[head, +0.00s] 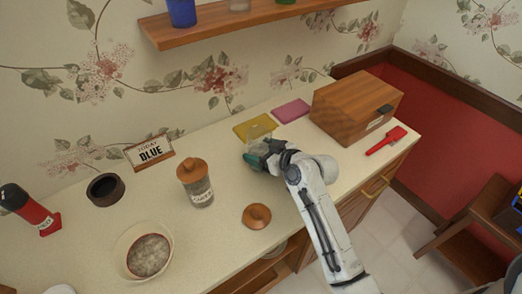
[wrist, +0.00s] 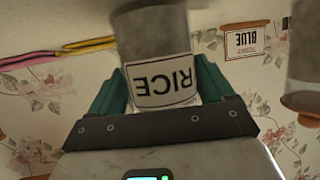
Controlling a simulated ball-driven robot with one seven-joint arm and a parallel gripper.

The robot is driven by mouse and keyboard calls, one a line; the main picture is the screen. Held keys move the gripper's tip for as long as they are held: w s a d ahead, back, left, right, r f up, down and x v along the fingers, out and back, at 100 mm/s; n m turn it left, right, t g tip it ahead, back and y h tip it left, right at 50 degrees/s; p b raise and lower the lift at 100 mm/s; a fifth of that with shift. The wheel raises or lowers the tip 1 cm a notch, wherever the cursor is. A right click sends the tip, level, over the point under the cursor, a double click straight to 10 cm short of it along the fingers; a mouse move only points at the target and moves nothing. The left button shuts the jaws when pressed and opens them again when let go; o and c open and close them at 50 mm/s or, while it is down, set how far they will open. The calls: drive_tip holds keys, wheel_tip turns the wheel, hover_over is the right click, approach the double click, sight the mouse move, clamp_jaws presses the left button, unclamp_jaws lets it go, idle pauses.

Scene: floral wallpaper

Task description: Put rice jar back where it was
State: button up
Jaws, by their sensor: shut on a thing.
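The rice jar (wrist: 150,35) is a clear glass jar with a white label reading RICE, upside down in the wrist view. My gripper (wrist: 162,88) is shut on it, with a green finger on each side near the label. In the head view my gripper (head: 258,160) is over the counter's back part, by the yellow mat (head: 242,132). The rice jar (head: 262,128) shows there as pale glass, partly hidden by my gripper. I cannot tell whether it touches the mat. A loose round brown lid (head: 256,215) lies on the counter in front.
A lidded jar (head: 198,185) stands left of my gripper. A bowl of grain (head: 150,255), a dark round container (head: 105,190) and a BLUE sign (head: 150,151) are farther left. Right are a pink mat (head: 291,111), wooden box (head: 355,105) and red brush (head: 386,140). A wall shelf (head: 215,27) hangs above.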

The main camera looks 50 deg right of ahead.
drive_tip(key=shift+f, duration=0.1)
drive_tip(key=o, duration=1.4)
drive_tip(key=shift+r, duration=0.2)
drive_tip(key=shift+s, duration=0.3)
drive_tip(key=b+v, duration=0.2)
drive_tip(key=v, duration=0.9)
drive_tip(key=shift+s+r, duration=0.2)
